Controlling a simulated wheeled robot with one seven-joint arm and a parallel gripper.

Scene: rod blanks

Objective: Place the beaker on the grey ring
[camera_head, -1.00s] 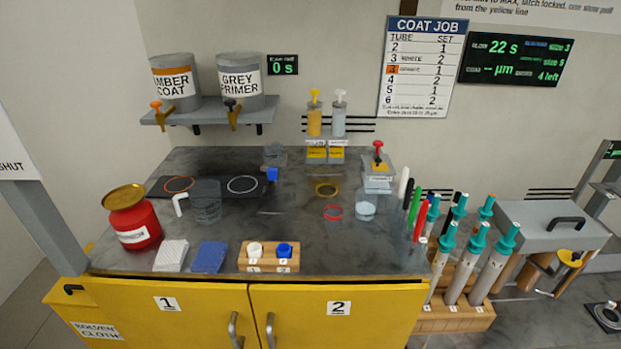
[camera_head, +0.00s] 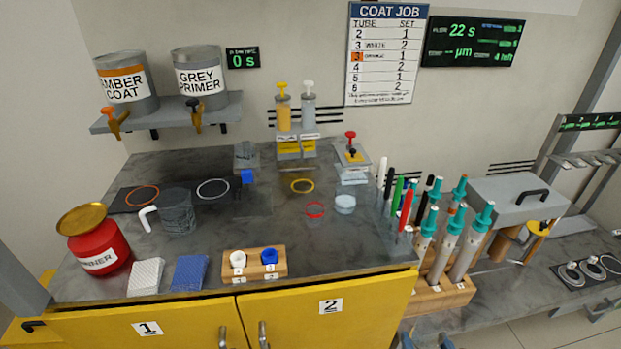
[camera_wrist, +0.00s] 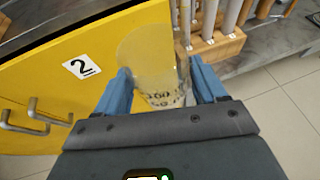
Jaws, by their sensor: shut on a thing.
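In the wrist view my gripper (camera_wrist: 160,88) is shut on a clear beaker (camera_wrist: 155,62) with dark markings near its far end. The blue fingers stand on either side of it. The beaker is held in front of the yellow cabinet door, away from the worktop. In the head view the pale grey ring (camera_head: 213,189) lies on a dark mat at the back left of the worktop, right of an orange ring (camera_head: 142,196). Nothing stands on the grey ring.
A clear vessel with a white handle (camera_head: 178,212) stands in front of the rings. A red thinner jar (camera_head: 98,246) is at the left. A yellow ring (camera_head: 303,186), red ring (camera_head: 315,209) and small clear dish (camera_head: 345,204) are mid-worktop. Pens and teal-topped tubes (camera_head: 449,249) crowd the right.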

